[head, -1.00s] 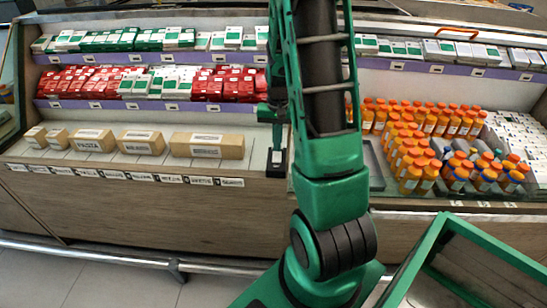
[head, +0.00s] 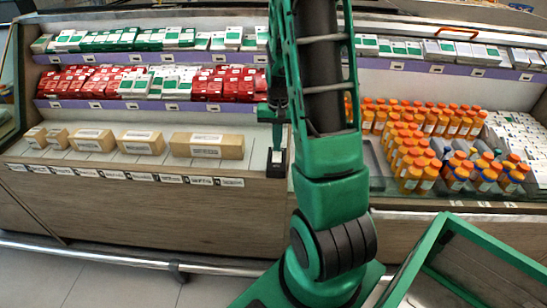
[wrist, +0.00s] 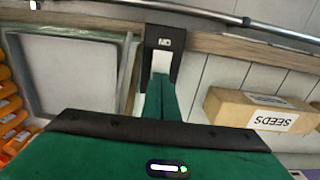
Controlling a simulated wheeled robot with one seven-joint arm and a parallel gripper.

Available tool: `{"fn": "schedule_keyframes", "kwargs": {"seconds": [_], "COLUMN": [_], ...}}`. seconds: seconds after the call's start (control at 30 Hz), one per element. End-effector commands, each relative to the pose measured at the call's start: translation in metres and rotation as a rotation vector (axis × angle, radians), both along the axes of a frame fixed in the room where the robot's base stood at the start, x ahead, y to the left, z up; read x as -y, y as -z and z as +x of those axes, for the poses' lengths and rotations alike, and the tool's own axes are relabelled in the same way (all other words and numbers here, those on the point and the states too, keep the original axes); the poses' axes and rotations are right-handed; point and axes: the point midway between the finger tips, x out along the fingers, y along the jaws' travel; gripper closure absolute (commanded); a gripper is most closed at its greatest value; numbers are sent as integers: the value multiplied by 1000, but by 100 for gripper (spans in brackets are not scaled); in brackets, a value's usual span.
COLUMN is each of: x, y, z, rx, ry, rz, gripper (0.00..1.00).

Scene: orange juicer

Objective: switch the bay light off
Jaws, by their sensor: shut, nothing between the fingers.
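A black switch plate (wrist: 175,72) with a white part (wrist: 161,62) sits at the counter's front edge in the wrist view. It carries a small white marking that looks like "ON" upside down. In the head view the plate (head: 276,163) shows below my gripper, just right of the brown boxes. My gripper (wrist: 161,84) is shut and empty. Its green fingers reach over the plate, with their tips at the white part. I cannot tell whether they touch it. In the head view my gripper (head: 275,135) points down and is partly hidden by my arm.
A seeds box (wrist: 262,109) lies beside the plate, with more brown boxes (head: 142,142) in the row. A grey tray (wrist: 75,80) and orange-capped bottles (head: 405,155) are on the other side. A metal rail (head: 110,256) runs along the counter front.

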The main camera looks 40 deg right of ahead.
Motion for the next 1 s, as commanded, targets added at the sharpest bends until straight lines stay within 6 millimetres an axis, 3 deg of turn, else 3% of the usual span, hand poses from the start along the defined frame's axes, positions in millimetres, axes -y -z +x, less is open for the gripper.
{"fn": "schedule_keyframes", "kwargs": {"seconds": [1.0], "x": [0], "y": [6], "z": [0], "rx": [0], "ry": [1], "rz": [0], "gripper": [100]}}
